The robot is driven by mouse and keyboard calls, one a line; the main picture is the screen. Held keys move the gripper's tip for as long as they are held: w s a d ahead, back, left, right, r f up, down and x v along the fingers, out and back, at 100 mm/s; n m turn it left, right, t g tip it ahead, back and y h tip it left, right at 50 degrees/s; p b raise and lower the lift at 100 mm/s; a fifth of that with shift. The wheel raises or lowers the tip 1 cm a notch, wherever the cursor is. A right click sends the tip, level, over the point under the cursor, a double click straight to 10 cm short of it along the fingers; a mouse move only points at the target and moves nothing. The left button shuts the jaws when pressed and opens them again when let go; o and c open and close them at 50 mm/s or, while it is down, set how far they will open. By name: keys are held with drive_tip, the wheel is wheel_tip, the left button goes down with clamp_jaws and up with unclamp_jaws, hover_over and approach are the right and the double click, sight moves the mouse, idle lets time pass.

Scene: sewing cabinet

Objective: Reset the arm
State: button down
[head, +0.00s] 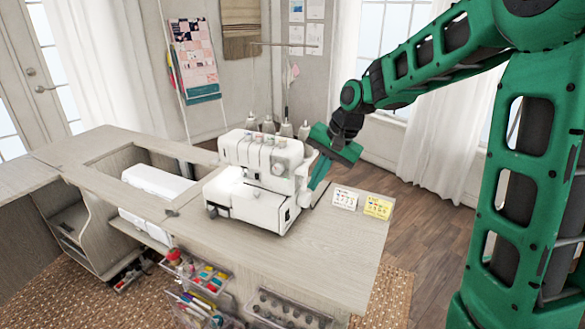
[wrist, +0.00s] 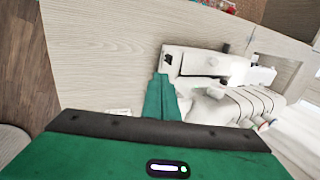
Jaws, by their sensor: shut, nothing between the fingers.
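My green arm comes in from the right in the head view. My gripper (head: 313,186) hangs beside the right end of the white sewing machine (head: 262,180), close to it; I cannot tell if they touch. In the wrist view, my gripper's fingers (wrist: 161,82) are together and hold nothing. The machine also shows in the wrist view (wrist: 225,68), just beyond and to the right of the fingers. The machine stands upright on the wood-grain cabinet top.
The cabinet top (head: 330,255) is bare at front right. A white card (head: 345,198) and a yellow card (head: 378,207) stand near its right edge. Thread cones (head: 286,129) stand behind the machine. Clear bins (head: 290,312) hang on the front. Open floor lies behind right.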

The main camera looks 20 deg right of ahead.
drive_tip(key=s+d+r+g+h, duration=0.1)
drive_tip(key=s+d+h, duration=0.1)
drive_tip(key=s+d, duration=1.1)
drive_tip(key=s+d+f+n+g, duration=0.1)
drive_tip(key=s, duration=0.9)
drive_tip(key=s+d+f+h, duration=0.1)
drive_tip(key=s+d, duration=0.1)
drive_tip(key=s, duration=0.9)
drive_tip(key=shift+f+n+g, duration=0.2)
drive_tip(key=shift+n+g, duration=0.2)
